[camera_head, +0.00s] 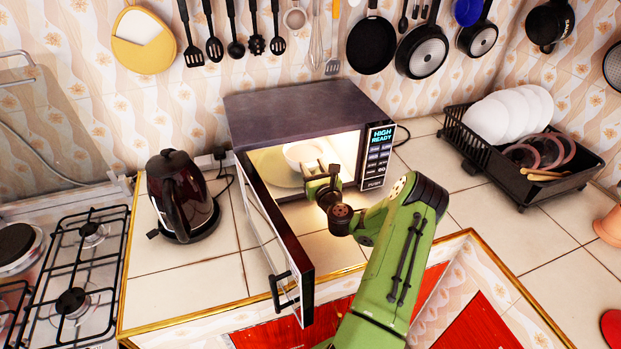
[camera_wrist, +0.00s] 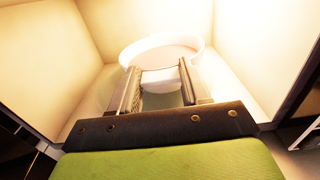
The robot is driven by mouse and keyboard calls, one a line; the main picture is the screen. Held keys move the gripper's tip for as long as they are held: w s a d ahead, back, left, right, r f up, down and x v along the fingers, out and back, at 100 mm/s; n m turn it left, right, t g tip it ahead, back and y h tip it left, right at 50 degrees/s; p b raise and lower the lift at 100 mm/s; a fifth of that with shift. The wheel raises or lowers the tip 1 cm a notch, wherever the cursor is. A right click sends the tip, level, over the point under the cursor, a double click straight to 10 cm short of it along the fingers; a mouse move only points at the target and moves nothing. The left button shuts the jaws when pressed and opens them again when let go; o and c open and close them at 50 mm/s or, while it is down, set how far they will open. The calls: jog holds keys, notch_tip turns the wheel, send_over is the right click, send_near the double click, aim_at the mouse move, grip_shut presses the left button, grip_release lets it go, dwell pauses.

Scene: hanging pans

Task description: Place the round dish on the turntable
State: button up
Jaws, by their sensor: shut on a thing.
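The round dish (camera_head: 300,152) is a white bowl inside the lit, open microwave (camera_head: 300,105). My gripper (camera_head: 322,172) reaches in through the doorway and is shut on the dish's near side. In the wrist view, the dish (camera_wrist: 165,47) stands just beyond my gripper's fingertips (camera_wrist: 158,72), its wall between them. My gripper hides part of the dish and the cavity floor.
The microwave door (camera_head: 272,240) is swung open toward the front, left of my arm. A dark kettle (camera_head: 182,197) stands left of it. A black dish rack (camera_head: 525,165) with plates is at right. The counter between is clear. Utensils and pans hang above.

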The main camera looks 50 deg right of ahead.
notch_tip(320, 180, down, 2)
jog(key=shift+b, duration=0.5)
jog(key=shift+w+d+r, duration=0.1)
jog(key=shift+w+d, duration=0.05)
jog(key=shift+w, duration=0.05)
jog(key=o, duration=1.3)
jog(key=b+v, duration=0.3)
jog(key=v, duration=0.8)
jog(key=shift+s+f, duration=0.2)
jog(key=shift+s, duration=0.05)
jog(key=shift+s+a+r, duration=0.2)
jog(key=shift+s+a, duration=0.05)
jog(key=shift+a, duration=0.05)
